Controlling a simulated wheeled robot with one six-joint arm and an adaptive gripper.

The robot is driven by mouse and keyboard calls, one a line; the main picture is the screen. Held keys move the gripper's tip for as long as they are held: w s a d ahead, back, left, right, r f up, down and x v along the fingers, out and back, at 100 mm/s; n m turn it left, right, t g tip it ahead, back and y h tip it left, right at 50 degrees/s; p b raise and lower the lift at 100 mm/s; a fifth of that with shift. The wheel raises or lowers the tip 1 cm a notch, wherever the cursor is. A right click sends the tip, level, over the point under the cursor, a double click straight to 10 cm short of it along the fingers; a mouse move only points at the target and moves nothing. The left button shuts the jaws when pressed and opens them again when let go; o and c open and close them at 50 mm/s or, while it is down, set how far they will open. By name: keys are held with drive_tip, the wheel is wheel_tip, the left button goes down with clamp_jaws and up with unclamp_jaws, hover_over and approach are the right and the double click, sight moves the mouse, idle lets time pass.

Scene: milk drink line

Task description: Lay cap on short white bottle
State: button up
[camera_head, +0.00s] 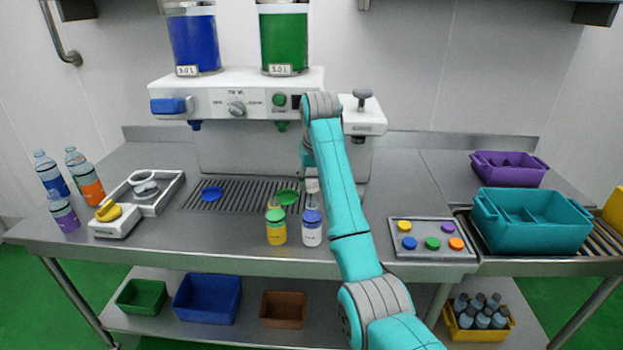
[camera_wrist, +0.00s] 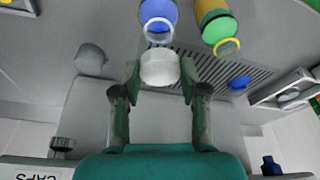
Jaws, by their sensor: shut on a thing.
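The short white bottle (camera_head: 312,236) stands upright near the front of the counter, with a blue upper part and a pale open neck. In the wrist view, its blue upper part (camera_wrist: 158,11) and ring-shaped neck lie just beyond the cap. My gripper (camera_wrist: 160,80) is shut on a round white cap (camera_wrist: 160,66), held between both fingertips. In the head view, my gripper (camera_head: 311,180) is just above and behind the bottle, partly hidden by my arm. The cap looks close to the neck but not seated on it; whether they touch cannot be told.
A short yellow bottle (camera_head: 276,234) with a green upper part stands close on the left. Behind are a drip grille (camera_head: 240,196) with blue and green discs and the dispenser (camera_head: 235,100). A tray of coloured caps (camera_head: 420,226) lies right. Counter in front of the bottles is clear.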

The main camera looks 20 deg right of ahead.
drive_tip(key=shift+f, duration=2)
drive_tip(key=shift+f, duration=0.1)
drive_tip(key=o, duration=0.8)
